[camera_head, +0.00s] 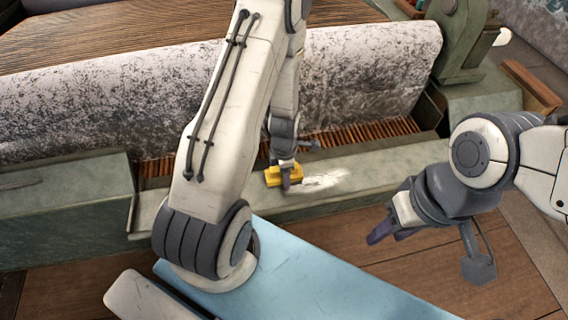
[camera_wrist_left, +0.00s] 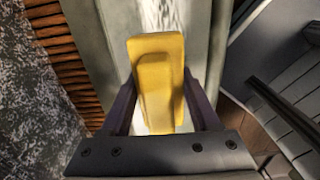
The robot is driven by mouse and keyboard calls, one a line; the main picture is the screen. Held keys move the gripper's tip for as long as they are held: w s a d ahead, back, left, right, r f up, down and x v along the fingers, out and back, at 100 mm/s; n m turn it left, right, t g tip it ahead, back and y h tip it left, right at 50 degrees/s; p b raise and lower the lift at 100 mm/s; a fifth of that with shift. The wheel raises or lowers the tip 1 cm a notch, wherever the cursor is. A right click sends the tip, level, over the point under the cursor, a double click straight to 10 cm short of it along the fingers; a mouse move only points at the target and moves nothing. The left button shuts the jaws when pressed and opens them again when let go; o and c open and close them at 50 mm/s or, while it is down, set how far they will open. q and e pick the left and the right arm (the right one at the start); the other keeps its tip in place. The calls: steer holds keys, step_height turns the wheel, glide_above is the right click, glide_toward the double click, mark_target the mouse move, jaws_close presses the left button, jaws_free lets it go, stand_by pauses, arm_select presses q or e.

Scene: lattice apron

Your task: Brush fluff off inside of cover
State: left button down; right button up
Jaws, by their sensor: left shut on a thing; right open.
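A yellow block-shaped brush (camera_head: 271,177) is held in my left gripper (camera_head: 287,183), whose fingers are shut on its sides. In the left wrist view the brush (camera_wrist_left: 158,75) sits between the two dark fingers (camera_wrist_left: 160,112). The brush is low over the grey-green cover (camera_head: 400,163); its underside is hidden, so contact cannot be told. White fluff (camera_head: 326,181) lies on the cover just right of the brush. It also shows beyond the brush in the left wrist view (camera_wrist_left: 162,12). My right gripper (camera_head: 385,236) is open and empty, in front of the cover.
Behind the cover runs a row of brown slats (camera_head: 365,131). A large grey-white mottled roll (camera_head: 370,75) stands behind them. A green machine end frame (camera_head: 461,40) rises at the back right. A light-blue flat surface (camera_head: 310,270) lies in front, over wooden floor (camera_head: 490,255).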

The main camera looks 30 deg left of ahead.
arm_select(q)
steer(key=shift+r+p, duration=2.1)
steer(key=shift+r, duration=0.45)
steer(key=shift+f, duration=0.1)
